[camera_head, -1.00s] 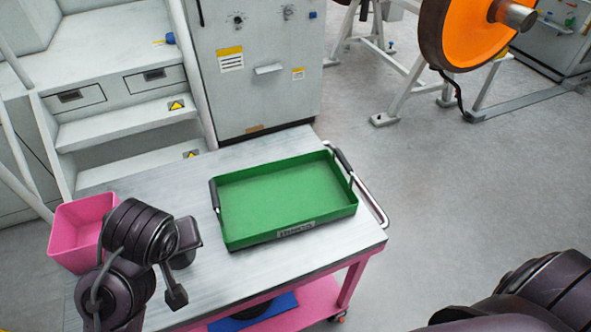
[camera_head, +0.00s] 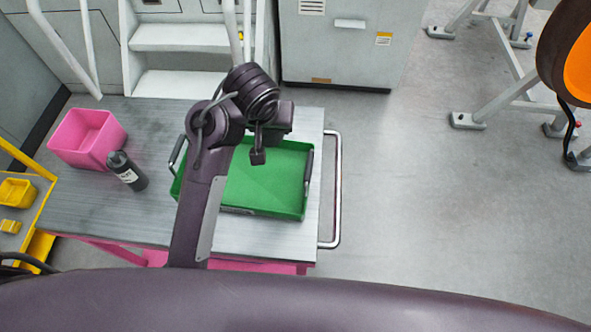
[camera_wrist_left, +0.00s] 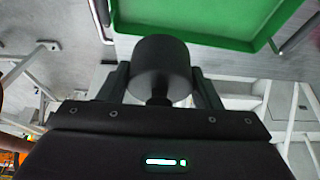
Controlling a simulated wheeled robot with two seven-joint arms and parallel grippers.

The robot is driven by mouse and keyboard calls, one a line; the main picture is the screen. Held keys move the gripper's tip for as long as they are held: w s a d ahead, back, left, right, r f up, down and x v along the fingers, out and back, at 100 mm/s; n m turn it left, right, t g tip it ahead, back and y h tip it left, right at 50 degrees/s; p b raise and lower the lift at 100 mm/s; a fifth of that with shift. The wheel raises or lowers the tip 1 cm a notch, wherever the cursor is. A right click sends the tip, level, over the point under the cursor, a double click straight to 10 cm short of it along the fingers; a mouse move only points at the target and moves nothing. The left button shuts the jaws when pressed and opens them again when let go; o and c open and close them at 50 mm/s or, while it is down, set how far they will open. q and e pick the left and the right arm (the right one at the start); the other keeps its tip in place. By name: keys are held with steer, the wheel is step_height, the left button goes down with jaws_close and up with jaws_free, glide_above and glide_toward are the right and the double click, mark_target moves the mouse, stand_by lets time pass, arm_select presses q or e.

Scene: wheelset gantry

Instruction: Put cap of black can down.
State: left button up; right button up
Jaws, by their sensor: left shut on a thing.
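My left gripper (camera_wrist_left: 162,88) is shut on a dark round cap (camera_wrist_left: 163,58), which sits between the two fingers in the left wrist view. In the head view, my left arm reaches up over the left part of the green tray; the cap cannot be made out there. My right gripper is in neither view.
The green tray (camera_head: 265,183) lies empty where visible on the grey cart top (camera_head: 90,215); its edge also shows in the left wrist view (camera_wrist_left: 215,22). A pink bin (camera_head: 88,138) stands at the back left. A metal handle (camera_head: 336,190) borders the cart's right side.

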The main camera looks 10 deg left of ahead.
arm_select(q)
step_height(320, 180, down, 8)
glide_above(275, 175)
steer(key=s, duration=0.1)
step_height(275, 175, down, 7)
steer(key=shift+s+f+b, duration=0.1)
steer(key=shift+b, duration=0.35)
steer(key=shift+f, duration=0.65)
step_height(275, 175, down, 4)
steer(key=shift+r+b, duration=0.25)
steer(key=shift+b, duration=0.05)
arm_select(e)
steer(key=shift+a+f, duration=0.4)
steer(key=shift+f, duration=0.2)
arm_select(q)
steer(key=shift+s+f, duration=0.1)
steer(key=shift+f, duration=0.05)
steer(key=o, duration=0.9)
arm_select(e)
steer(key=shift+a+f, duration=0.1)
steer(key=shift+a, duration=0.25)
